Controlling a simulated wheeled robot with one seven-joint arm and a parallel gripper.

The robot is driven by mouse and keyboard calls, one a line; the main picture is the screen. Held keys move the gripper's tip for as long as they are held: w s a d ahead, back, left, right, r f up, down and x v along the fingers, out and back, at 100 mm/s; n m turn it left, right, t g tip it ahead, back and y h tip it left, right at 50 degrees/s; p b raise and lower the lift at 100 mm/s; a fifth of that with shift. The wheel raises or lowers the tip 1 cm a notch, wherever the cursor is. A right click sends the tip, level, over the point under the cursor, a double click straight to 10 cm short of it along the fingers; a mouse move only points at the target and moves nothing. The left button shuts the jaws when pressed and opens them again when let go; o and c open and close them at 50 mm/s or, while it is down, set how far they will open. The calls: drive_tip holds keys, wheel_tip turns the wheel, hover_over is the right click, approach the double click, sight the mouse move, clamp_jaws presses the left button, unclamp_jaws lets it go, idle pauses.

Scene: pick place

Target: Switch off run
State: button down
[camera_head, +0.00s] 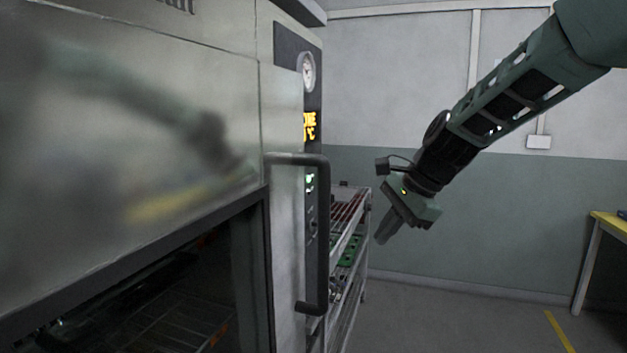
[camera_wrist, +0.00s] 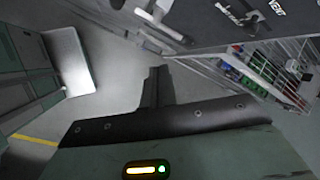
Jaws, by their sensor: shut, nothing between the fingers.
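A large steel oven (camera_head: 160,70) fills the left of the head view. Its dark control panel (camera_head: 313,90) is seen at a steep angle, with a round gauge, an orange display (camera_head: 310,127) and a green-lit control (camera_head: 310,182) lower down. I cannot read which control is the run switch. In the wrist view the panel's lower part (camera_wrist: 225,18) shows at the top, with a "VENT" label and another label I cannot read. My gripper (camera_head: 384,239) is shut and empty, right of the panel and apart from it. Its fingers also show in the wrist view (camera_wrist: 155,72).
A yellow-topped table (camera_head: 608,222) is far right. Open floor lies between.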

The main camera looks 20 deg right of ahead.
drive_tip(key=w+r+m+t+y, duration=0.1)
drive_tip(key=w+r+m+y, duration=0.1)
drive_tip(key=r, duration=0.5)
drive_tip(key=w+r+m+t+y, duration=0.1)
drive_tip(key=w+r+m+y, duration=0.1)
drive_tip(key=w+r+m, duration=0.3)
drive_tip(key=shift+a+r+m, duration=0.25)
drive_tip(key=shift+r+m, duration=0.45)
drive_tip(key=shift+r, duration=0.2)
drive_tip(key=shift+a+f, duration=0.1)
drive_tip(key=w+a+r+p+x, duration=0.1)
drive_tip(key=r+p+x, duration=0.1)
drive_tip(key=x, duration=1)
drive_tip(key=shift+w+a+p, duration=0.2)
drive_tip(key=shift+a+p, duration=0.25)
drive_tip(key=shift+p, duration=0.35)
